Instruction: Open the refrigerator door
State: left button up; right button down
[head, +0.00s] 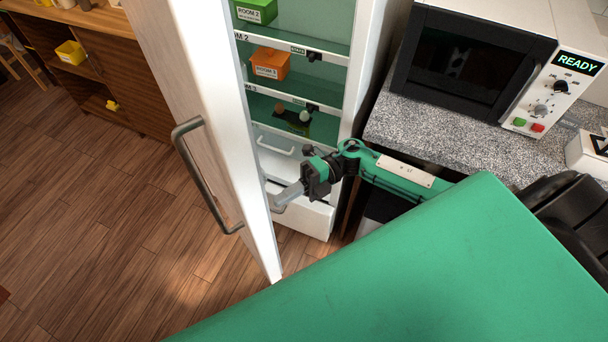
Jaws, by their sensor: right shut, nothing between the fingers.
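The refrigerator door (185,80) stands open, swung out to the left of the refrigerator. Its grey bar handle (203,180) is on the outer face, turned to the left. The refrigerator's inside (290,75) shows several shelves and white drawers at the bottom. My right gripper (283,199) is shut and empty. It is in the opening, by the inner side of the door near its free edge and in front of the lower drawers. I cannot tell whether it touches the door. My left gripper is not in view.
A green box (255,11) and an orange box (271,63) stand on the shelves. A microwave (480,55) sits on the speckled counter (425,130) at the right. A wooden shelf unit (110,55) is at the upper left. The wood floor (90,220) left of the door is clear.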

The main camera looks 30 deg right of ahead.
jog(key=shift+s+a, duration=0.1)
jog(key=shift+a, duration=0.9)
jog(key=shift+p, duration=0.3)
